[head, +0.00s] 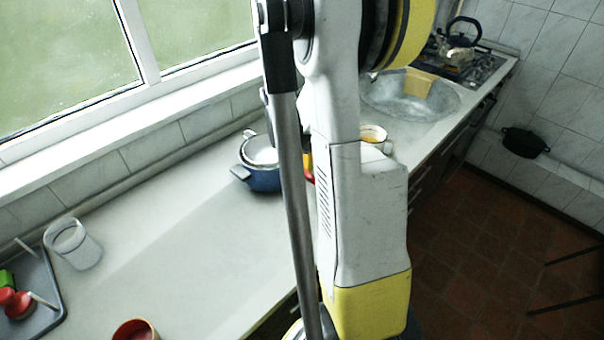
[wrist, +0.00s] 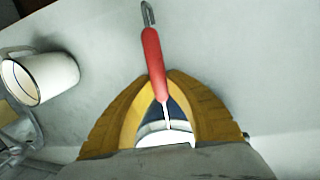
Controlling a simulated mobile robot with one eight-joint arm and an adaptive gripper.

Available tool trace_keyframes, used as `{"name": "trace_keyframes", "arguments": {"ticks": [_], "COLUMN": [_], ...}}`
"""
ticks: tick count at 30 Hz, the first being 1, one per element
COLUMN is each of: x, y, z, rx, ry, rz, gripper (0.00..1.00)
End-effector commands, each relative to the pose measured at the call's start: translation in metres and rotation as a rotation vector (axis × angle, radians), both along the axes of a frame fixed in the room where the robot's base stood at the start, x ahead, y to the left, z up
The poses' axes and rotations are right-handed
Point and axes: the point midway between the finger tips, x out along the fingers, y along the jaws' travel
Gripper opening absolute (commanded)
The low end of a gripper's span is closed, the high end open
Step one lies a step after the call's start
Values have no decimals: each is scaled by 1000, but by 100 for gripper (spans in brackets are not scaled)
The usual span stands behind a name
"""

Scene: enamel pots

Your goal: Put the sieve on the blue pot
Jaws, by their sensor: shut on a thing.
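The sieve's red handle (wrist: 152,55), with a metal hook at its end, is between the yellow fingers of my gripper (wrist: 160,82) in the wrist view. My gripper is shut on it. The blue pot (head: 263,181) stands on the counter in the head view, with grey side handles. A pale round shape (head: 260,150) shows at its mouth; I cannot tell whether this is the sieve's bowl or the pot's lining. In the wrist view, blue and white surfaces show between the fingers, mostly hidden. In the head view my arm hides most of the gripper.
A white mug (wrist: 48,76) lies left of the gripper in the wrist view. In the head view, a basin (head: 400,100) is to the right, a glass (head: 78,245) and a grey tray (head: 50,325) to the left. The counter between glass and pot is clear.

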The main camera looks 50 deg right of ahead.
Motion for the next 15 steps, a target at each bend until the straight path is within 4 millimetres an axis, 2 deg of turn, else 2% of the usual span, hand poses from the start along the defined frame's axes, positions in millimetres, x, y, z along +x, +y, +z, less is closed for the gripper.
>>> {"name": "trace_keyframes", "arguments": {"ticks": [9, 10, 11, 15], "x": [0, 0, 0, 0], "y": [0, 0, 0, 0], "z": [-5, -4, -4, -4], "rx": [0, 0, 0, 0], "ry": [0, 0, 0, 0], "rz": [0, 0, 0, 0], "gripper": [0, 22, 32, 34]}}
